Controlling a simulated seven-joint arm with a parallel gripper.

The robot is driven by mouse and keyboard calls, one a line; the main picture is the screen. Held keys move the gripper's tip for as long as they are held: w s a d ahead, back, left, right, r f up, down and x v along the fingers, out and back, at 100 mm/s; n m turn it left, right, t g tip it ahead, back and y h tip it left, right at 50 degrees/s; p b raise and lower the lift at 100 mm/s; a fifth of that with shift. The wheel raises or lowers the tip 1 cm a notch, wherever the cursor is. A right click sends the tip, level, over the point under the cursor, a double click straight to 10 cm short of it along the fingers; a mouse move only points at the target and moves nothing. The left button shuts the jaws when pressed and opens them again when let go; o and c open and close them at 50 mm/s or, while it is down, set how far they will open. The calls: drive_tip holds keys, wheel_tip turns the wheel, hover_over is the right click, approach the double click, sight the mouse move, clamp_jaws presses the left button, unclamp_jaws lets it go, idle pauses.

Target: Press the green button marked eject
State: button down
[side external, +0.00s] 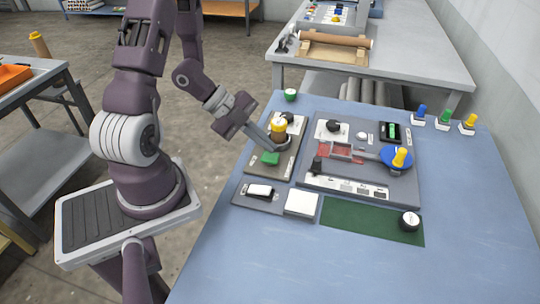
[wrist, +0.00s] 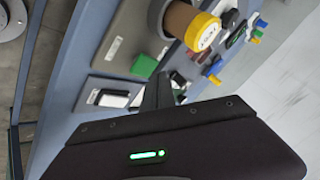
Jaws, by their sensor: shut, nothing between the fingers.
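A square green button (side external: 270,158) stands on the left grey panel (side external: 258,172). It also shows in the wrist view (wrist: 144,66), just beyond and to the left of my fingers. I cannot read its label. My gripper (side external: 283,146) is shut and empty, reaching down over that panel with its tips close beside the green button. Whether they touch anything is not clear. A yellow-capped cylinder (side external: 278,127) stands just behind the button and also shows in the wrist view (wrist: 200,32). Another green control (side external: 392,131) sits in a black housing on the larger panel.
The larger panel (side external: 330,185) carries a blue disc with a yellow knob (side external: 400,157). A white rocker (side external: 260,190) and a white block (side external: 301,203) lie nearer. The blue table's front is clear.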

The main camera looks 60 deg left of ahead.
sight(266, 156)
idle(0.4)
drive_tip(key=shift+f, duration=0.4)
drive_tip(key=shift+f, duration=0.8)
idle(0.6)
drive_tip(key=shift+r, duration=1.2)
drive_tip(key=shift+r, duration=2.55)
